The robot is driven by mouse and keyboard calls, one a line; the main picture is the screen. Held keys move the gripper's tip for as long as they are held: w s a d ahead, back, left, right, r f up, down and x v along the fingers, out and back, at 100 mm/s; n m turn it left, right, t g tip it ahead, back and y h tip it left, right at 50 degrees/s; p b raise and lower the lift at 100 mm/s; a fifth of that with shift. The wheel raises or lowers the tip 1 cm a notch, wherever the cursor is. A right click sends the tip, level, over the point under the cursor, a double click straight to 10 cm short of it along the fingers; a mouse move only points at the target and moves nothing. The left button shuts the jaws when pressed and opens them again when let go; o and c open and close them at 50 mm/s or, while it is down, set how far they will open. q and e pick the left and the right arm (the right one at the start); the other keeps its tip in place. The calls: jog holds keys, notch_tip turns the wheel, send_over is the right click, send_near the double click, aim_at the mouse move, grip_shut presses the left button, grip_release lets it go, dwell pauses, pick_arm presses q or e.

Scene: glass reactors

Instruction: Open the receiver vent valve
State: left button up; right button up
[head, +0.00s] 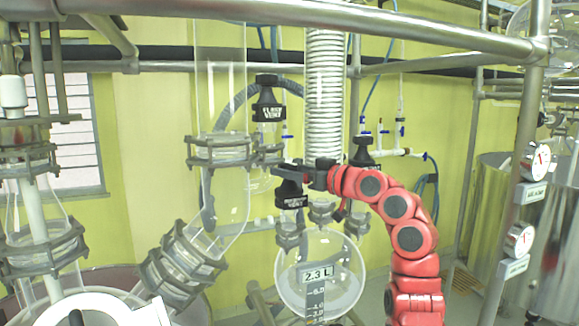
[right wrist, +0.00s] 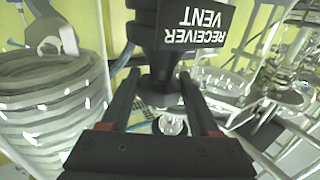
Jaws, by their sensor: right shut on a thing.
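The receiver vent valve (head: 291,197) is a black knob with white lettering above the round glass receiver (head: 345,285) in the head view. In the right wrist view its label RECEIVER VENT (right wrist: 200,25) shows upside down. My right gripper (head: 287,172), on the red arm from the right, is shut on the valve's narrower black part, with one finger on each side in the right wrist view (right wrist: 160,90). The fingers and gripper body hide part of the valve top in the head view. I cannot tell how far the valve is turned. My left gripper is not in view.
A similar black flask vent valve (head: 268,108) stands above and left. Another black valve (head: 365,153) is to the right, behind my arm. A coiled glass condenser (head: 325,95) rises close behind the gripper. Metal rails (head: 300,13) cross overhead, with a post (head: 528,130) at right.

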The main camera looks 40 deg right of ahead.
dwell(0.3)
jog(key=o, duration=1.3)
jog(key=shift+c, duration=0.2)
jog(key=shift+o, duration=0.6)
jog(key=shift+r, duration=0.1)
